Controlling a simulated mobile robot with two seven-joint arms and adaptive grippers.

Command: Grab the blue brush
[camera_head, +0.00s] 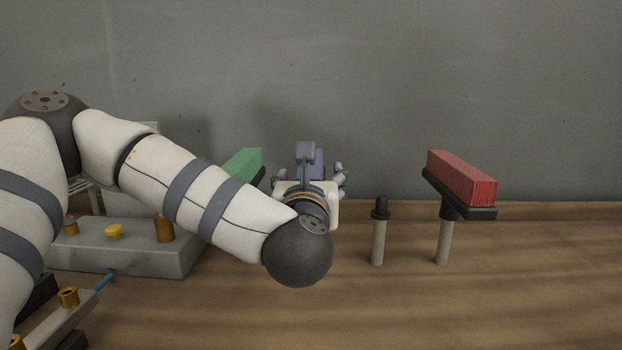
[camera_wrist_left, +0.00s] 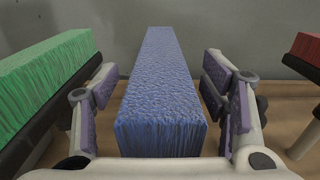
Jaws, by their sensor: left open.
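The blue brush (camera_wrist_left: 160,85) is a long block of blue bristles in the left wrist view. It lies between the two open fingers of my left gripper (camera_wrist_left: 160,110), with a visible gap on each side. In the head view my left gripper (camera_head: 312,182) is at the centre, and it and the arm hide most of the blue brush; a bluish patch shows behind it. My right gripper is not in view.
A green brush (camera_head: 243,163) stands left of the gripper and a red brush (camera_head: 462,178) on a post stands right. A grey block (camera_head: 130,250) with knobs is at left. A wall is behind.

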